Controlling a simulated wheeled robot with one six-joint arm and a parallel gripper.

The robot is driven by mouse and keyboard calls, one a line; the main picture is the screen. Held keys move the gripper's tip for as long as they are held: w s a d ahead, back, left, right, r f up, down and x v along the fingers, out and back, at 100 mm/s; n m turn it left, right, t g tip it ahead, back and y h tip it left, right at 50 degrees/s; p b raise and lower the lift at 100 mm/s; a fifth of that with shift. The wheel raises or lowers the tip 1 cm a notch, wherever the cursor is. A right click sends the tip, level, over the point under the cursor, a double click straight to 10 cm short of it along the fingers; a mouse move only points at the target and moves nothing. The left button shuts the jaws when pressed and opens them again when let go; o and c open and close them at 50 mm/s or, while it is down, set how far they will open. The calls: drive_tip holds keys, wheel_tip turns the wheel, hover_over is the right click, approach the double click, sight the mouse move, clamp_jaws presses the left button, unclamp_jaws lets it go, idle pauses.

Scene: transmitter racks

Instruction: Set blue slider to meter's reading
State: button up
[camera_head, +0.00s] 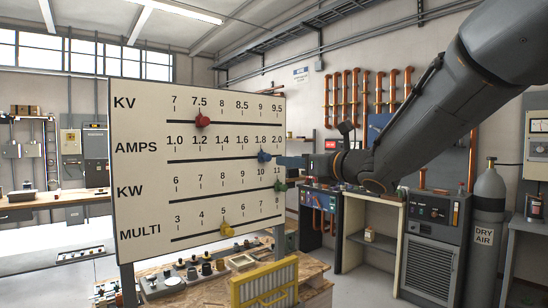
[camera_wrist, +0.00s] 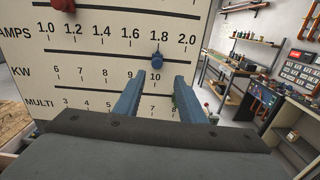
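The blue slider (camera_head: 264,156) sits on the AMPS track of the white board (camera_head: 150,180), near the 1.8 mark. It also shows in the wrist view (camera_wrist: 157,62), just below 1.8. My gripper (camera_head: 281,161) is just right of the blue slider in the head view. In the wrist view, its two blue fingers (camera_wrist: 159,78) are apart with nothing between them, and the slider appears beyond and slightly above the fingertips.
On the board, a red slider (camera_head: 202,121) is near KV 7.5, a green slider (camera_head: 280,186) near KW 11, and a yellow slider (camera_head: 227,228) near MULTI 5. A wooden bench (camera_head: 205,295) with a yellow rack (camera_head: 265,285) stands below. A grey cylinder (camera_head: 488,200) stands right.

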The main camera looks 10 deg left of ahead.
sight(269, 157)
drive_tip(key=shift+n, duration=0.4)
drive_tip(key=shift+s+a+r+p+x, duration=0.1)
drive_tip(key=shift+p+x, duration=0.35)
drive_tip(key=shift+x, duration=0.9)
drive_tip(key=shift+s+a+r+p+x, duration=0.1)
drive_tip(key=shift+p+x, duration=0.3)
drive_tip(key=shift+x, duration=0.9)
drive_tip(key=shift+s+a+r+p+x, duration=0.1)
drive_tip(key=shift+p+x, duration=0.35)
drive_tip(key=shift+x, duration=0.9)
drive_tip(key=shift+d, duration=0.1)
clamp_jaws()
